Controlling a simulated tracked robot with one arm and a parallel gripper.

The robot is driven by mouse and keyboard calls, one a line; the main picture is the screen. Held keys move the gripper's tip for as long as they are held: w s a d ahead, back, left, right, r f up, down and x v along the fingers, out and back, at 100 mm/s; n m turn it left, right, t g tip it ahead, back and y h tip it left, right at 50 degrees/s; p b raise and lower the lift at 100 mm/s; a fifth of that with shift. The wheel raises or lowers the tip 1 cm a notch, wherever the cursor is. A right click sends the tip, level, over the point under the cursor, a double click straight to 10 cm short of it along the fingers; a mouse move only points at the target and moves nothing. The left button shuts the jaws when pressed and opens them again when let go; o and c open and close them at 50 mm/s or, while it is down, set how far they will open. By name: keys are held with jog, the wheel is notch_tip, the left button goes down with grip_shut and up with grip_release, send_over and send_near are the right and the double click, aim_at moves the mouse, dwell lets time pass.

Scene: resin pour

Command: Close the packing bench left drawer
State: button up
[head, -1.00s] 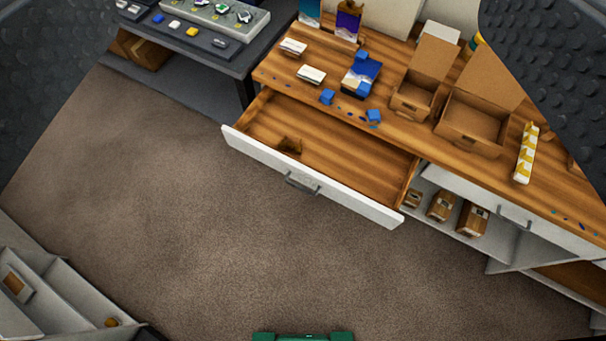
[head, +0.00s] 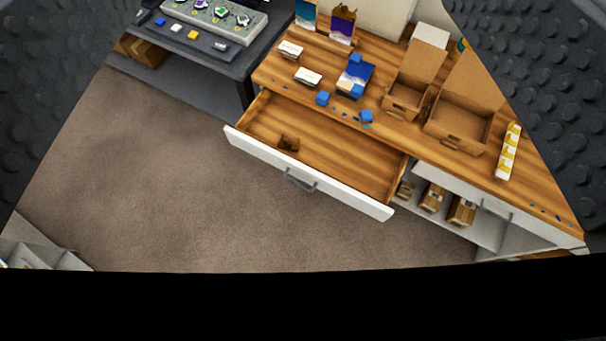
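The packing bench left drawer (head: 310,183) is pulled well out from under the wooden bench top (head: 430,150). Its white front with a grey bar handle (head: 301,181) faces the open floor. A small brown object (head: 288,143) lies inside on the wooden drawer bottom. My gripper (head: 295,105) shows as two dark studded finger pads at the left and right picture edges. They are wide apart with nothing held between them. The drawer is seen through the gap, and no pad appears to touch it.
Open cartons (head: 459,125), blue pieces (head: 366,116) and white cards (head: 307,77) sit on the bench. Brown packages (head: 461,210) stand on a shelf right of the drawer. A dark table (head: 236,65) stands left. Carpet (head: 180,190) before the drawer is clear. Black covers the bottom.

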jog(key=shift+f, duration=0.3)
jog(key=c, duration=0.5)
notch_tip(320, 180, down, 2)
jog(key=b, duration=0.3)
jog(key=shift+s+f, duration=0.1)
jog(key=shift+f, duration=0.1)
grip_shut()
jog(key=f+b, duration=0.5)
jog(key=shift+a+f, duration=0.15)
jog(key=shift+a, duration=0.15)
jog(key=shift+a, duration=0.15)
